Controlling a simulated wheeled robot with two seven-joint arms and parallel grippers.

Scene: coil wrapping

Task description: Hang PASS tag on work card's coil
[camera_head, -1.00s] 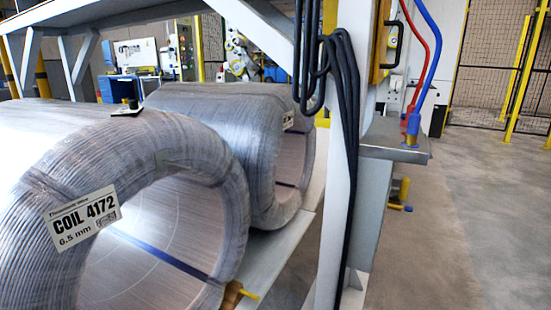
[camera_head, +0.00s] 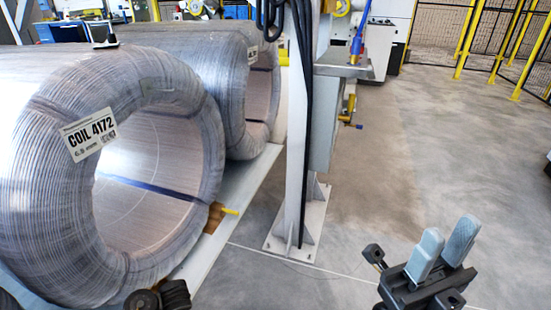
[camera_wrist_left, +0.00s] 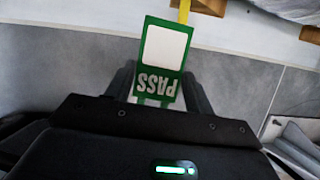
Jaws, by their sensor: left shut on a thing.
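The near wire coil (camera_head: 165,90) lies on its side at the left, its open bore facing me. A white label reading COIL 4172 (camera_head: 91,134) is on its front face. The green PASS tag (camera_wrist_left: 164,55), with a white panel, shows upside down in the left wrist view. My left gripper (camera_wrist_left: 158,92) is shut on the tag, and a yellow strap (camera_wrist_left: 184,10) runs from the tag's far end. My right gripper (camera_head: 450,240) is open and empty at the lower right, away from the coils.
A second coil (camera_head: 240,85) lies behind the first. A white post (camera_head: 296,150) with black cables stands right of the coils, its base plate on the floor. A yellow-tipped brown block (camera_head: 216,215) sits by the near coil. The floor (camera_head: 430,150) at the right is clear.

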